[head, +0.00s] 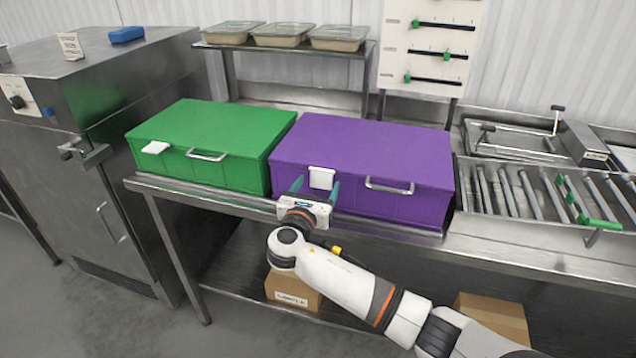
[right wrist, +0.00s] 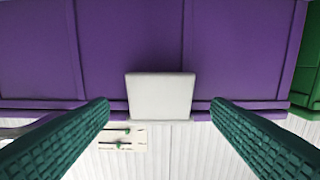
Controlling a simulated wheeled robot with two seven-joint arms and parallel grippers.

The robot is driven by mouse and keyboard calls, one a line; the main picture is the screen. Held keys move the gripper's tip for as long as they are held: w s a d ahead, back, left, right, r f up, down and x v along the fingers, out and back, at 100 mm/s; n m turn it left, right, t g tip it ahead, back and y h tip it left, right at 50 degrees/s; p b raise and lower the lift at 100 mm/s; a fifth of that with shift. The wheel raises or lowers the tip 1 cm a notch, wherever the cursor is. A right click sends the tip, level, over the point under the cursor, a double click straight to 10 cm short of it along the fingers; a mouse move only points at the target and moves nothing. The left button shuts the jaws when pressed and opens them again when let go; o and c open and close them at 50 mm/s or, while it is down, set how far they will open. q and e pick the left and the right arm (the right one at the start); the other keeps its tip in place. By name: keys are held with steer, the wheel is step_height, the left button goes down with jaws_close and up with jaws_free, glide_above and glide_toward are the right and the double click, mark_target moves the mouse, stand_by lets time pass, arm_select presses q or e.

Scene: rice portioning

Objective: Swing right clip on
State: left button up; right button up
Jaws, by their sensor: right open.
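A purple box (head: 365,150) with a closed lid stands on the steel table. A white clip (head: 321,178) sits on its front, left of the metal handle (head: 389,187). My right gripper (head: 315,187) is at the front of the purple box, with its fingers open on either side of the clip. In the right wrist view the white clip (right wrist: 160,96) lies centred between the two green fingers, apart from both. A green box (head: 212,137) stands to the left with a white clip (head: 155,148) on its front. My left gripper is not in view.
A steel oven (head: 90,150) stands at the left. A roller conveyor (head: 530,190) lies right of the purple box. A shelf behind holds lidded trays (head: 282,35). Cardboard boxes (head: 293,288) sit on the lower shelf.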

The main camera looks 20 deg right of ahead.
steer(key=shift+w+d, duration=0.4)
steer(key=shift+w, duration=0.2)
steer(key=c, duration=1)
steer(key=shift+f+t+h+b, duration=0.3)
steer(key=shift+f+b, duration=0.05)
steer(key=shift+b, duration=0.2)
steer(key=shift+w+t+b, duration=0.1)
steer(key=shift+t+b, duration=0.3)
steer(key=shift+b, duration=0.15)
steer(key=shift+r, duration=0.15)
steer(key=o, duration=1)
